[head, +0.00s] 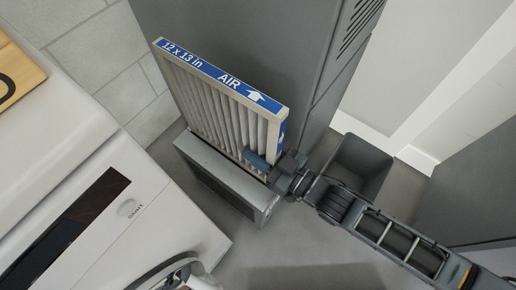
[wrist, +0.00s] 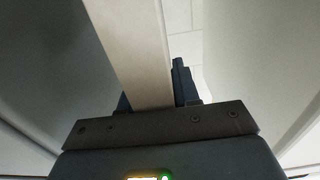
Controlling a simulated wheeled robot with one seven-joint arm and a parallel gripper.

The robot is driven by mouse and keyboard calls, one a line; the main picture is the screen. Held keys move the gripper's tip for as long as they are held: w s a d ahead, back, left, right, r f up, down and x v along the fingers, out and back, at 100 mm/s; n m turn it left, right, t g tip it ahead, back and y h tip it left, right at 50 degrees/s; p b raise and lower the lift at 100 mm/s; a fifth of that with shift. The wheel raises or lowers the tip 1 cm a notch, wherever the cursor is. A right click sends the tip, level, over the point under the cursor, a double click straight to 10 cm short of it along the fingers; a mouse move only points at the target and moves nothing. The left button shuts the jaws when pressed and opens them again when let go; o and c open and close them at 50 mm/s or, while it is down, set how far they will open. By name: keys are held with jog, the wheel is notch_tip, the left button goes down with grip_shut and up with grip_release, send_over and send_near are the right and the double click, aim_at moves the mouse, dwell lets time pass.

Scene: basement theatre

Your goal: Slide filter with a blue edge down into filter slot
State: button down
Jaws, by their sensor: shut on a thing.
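The pleated filter with a blue edge (head: 222,105) stands upright, its blue top strip reading "12 x 13 in" and "AIR" with an arrow. My gripper (head: 262,162) is shut on the filter's near right side, low down. The wrist view shows the filter's pale frame edge (wrist: 138,50) between the dark fingers of my gripper (wrist: 155,95). The filter's lower edge meets the top of a low grey metal housing (head: 228,180). The slot opening is hidden behind the filter, so I cannot tell how far the filter is inside it.
A tall grey cabinet (head: 240,35) stands right behind the filter. A white washer (head: 95,215) is close at the left. A grey bin (head: 358,165) stands on the floor beyond my arm. Some floor (head: 310,245) is clear in front of the housing.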

jog(key=shift+f+b, duration=2.6)
jog(key=shift+f, duration=0.65)
jog(key=c, duration=0.7)
grip_release()
jog(key=shift+c, duration=0.2)
jog(key=shift+s+d, duration=0.25)
jog(key=shift+d, duration=0.2)
jog(key=p+v, duration=0.2)
jog(key=v, duration=0.4)
jog(key=shift+s+d, duration=0.25)
jog(key=shift+s, duration=0.1)
